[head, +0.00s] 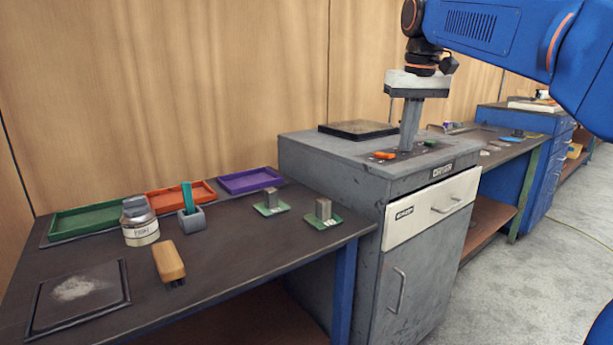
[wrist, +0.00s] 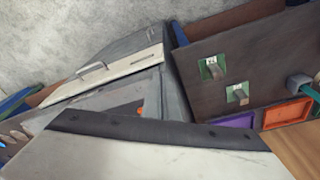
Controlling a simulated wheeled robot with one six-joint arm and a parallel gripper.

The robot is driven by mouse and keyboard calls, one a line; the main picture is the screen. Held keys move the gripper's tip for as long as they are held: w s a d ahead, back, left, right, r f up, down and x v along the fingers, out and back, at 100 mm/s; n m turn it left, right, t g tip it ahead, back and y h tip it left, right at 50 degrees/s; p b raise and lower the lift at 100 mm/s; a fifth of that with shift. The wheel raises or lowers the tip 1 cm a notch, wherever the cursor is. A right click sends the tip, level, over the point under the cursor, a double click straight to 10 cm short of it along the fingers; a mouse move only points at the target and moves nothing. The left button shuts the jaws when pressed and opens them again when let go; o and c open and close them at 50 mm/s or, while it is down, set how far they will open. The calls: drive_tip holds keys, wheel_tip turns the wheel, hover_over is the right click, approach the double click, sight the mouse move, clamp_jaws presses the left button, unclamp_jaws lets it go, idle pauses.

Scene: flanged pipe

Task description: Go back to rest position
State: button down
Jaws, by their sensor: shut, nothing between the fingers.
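My gripper (head: 408,146) points down over the right part of the grey cabinet's top (head: 345,146) in the head view. Its fingers are together with nothing held. The fingertips are close to the panel with the orange part (head: 384,155); I cannot tell whether they touch it. In the wrist view the white and dark gripper body fills the bottom, and the fingers are hidden.
A dark table (head: 215,255) on the left holds green (head: 90,219), orange (head: 181,196) and purple (head: 250,180) trays, a jar (head: 140,222), a wooden-handled brush (head: 168,261) and metal blocks on green plates. A black-framed plate (head: 358,129) lies on the cabinet. Open floor (head: 540,260) lies right.

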drive_tip(key=s+d+f+t, duration=0.1)
drive_tip(key=s+d+f, duration=0.2)
drive_tip(key=s+f, duration=1.2)
drive_tip(key=s+d+f+m+t, duration=0.1)
drive_tip(key=s+d+f, duration=0.2)
drive_tip(key=s+f, duration=1.2)
wheel_tip(320, 180, down, 2)
drive_tip(key=shift+s+t, duration=0.25)
drive_tip(key=shift+t, duration=0.15)
